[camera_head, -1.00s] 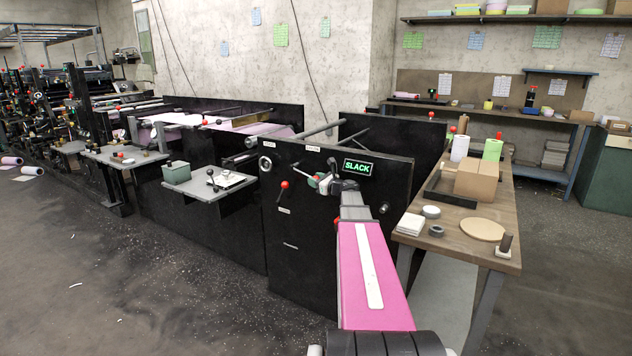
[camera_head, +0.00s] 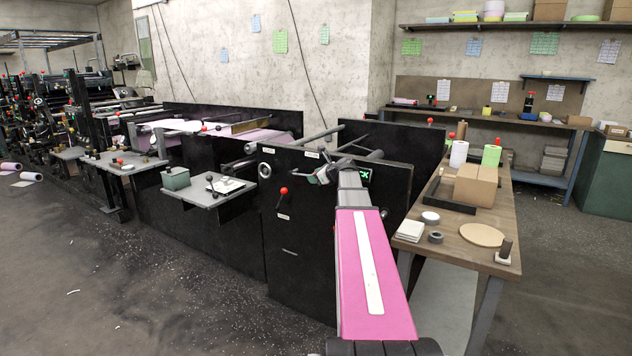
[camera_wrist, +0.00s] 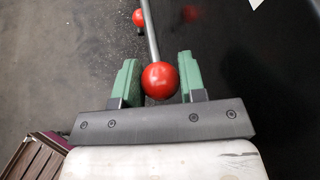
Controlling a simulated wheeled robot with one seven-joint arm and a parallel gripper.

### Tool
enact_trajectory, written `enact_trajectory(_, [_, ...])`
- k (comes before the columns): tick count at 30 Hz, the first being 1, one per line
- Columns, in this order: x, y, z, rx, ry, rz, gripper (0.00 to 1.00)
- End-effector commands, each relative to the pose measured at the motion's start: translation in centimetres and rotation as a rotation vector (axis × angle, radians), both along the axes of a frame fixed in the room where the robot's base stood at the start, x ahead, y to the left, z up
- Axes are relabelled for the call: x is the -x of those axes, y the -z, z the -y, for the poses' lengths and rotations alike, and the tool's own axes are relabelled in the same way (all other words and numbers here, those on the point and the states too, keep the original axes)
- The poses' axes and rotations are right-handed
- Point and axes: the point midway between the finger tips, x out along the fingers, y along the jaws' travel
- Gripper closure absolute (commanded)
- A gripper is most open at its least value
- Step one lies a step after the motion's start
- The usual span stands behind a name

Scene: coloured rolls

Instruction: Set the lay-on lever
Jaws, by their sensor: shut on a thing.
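The lever shows in the wrist view as a grey rod (camera_wrist: 151,35) ending in a red ball knob (camera_wrist: 160,80). My gripper (camera_wrist: 160,82) has its two green fingers on either side of this knob and is shut on it. In the head view my gripper (camera_head: 322,174) is at the upper part of the black machine panel (camera_head: 300,235); the held knob is hidden there.
A second red-knobbed lever (camera_head: 283,191) is on the panel, left of my gripper; a red knob (camera_wrist: 139,17) also shows beyond the held one. A wooden table (camera_head: 470,236) with a box (camera_head: 476,185) and rolls stands right of my arm. Open floor lies front left.

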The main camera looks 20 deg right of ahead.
Motion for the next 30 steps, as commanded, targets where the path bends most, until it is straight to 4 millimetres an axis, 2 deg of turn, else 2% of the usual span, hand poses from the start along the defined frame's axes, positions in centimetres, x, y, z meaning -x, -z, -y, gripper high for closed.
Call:
enact_trajectory(12, [-0.5, -2.2, -0.3, -0.008, 0.0, 0.006, 1.0])
enact_trajectory(29, [-0.5, -2.6, -0.3, -0.008, 0.003, 0.007, 1.0])
enact_trajectory(30, [-0.5, -2.6, -0.3, -0.008, 0.003, 0.007, 0.56])
